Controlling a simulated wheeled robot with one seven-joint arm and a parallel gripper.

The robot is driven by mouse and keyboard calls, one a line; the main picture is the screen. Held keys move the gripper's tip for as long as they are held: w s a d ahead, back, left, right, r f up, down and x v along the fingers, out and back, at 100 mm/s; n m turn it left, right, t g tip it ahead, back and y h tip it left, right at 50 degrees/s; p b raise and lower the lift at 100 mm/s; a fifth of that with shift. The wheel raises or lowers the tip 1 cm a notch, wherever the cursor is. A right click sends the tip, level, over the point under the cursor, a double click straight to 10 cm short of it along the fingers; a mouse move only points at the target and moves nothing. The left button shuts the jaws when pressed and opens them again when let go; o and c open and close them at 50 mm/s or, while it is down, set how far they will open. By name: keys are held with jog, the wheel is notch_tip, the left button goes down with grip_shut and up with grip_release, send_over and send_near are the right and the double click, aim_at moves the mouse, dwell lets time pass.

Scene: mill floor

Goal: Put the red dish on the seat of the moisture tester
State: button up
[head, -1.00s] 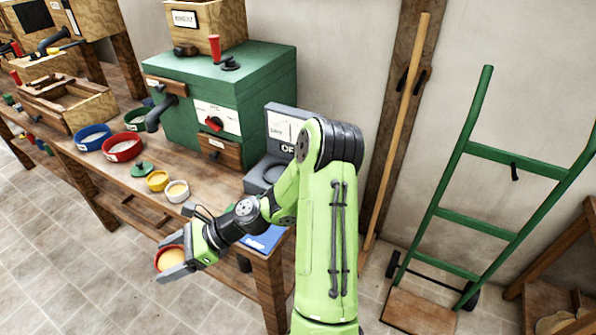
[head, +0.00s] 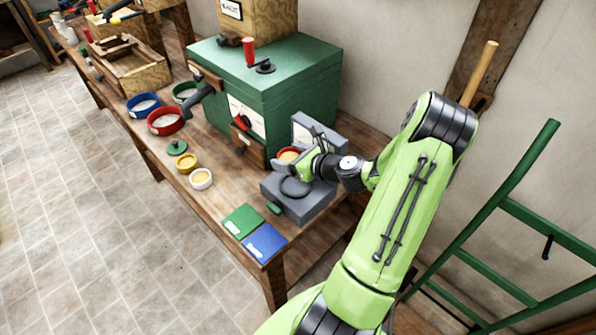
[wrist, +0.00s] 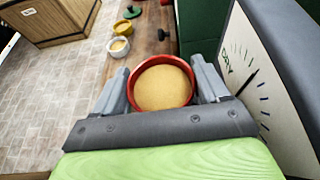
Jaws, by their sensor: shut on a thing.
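My gripper (head: 296,163) is shut on the small red dish (head: 285,152), which holds a tan, grainy fill. In the wrist view the red dish (wrist: 162,84) sits level between the two grey fingers. The moisture tester (head: 310,205) is a grey box with a round dark seat (head: 295,187) on top and an upright dial panel at its back. In the head view the dish appears above and behind the seat, close to the panel. In the wrist view the dial (wrist: 250,85) is just right of the gripper; the seat is hidden there.
The green mill (head: 270,95) stands left of the tester. Green (head: 242,221) and blue (head: 265,243) cards lie at the bench's front corner. Yellow (head: 186,162) and white (head: 201,179) dishes, a green lid (head: 176,147) and larger red (head: 166,120) and blue (head: 143,104) bowls stand further left.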

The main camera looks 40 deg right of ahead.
aim_at(295, 186)
jog(key=shift+s+d+f+m+h, duration=0.3)
jog(key=shift+d+f+h, duration=0.25)
jog(key=shift+d, duration=0.2)
notch_tip(295, 186, down, 9)
jog(key=b, duration=0.3)
jog(key=shift+r, duration=0.2)
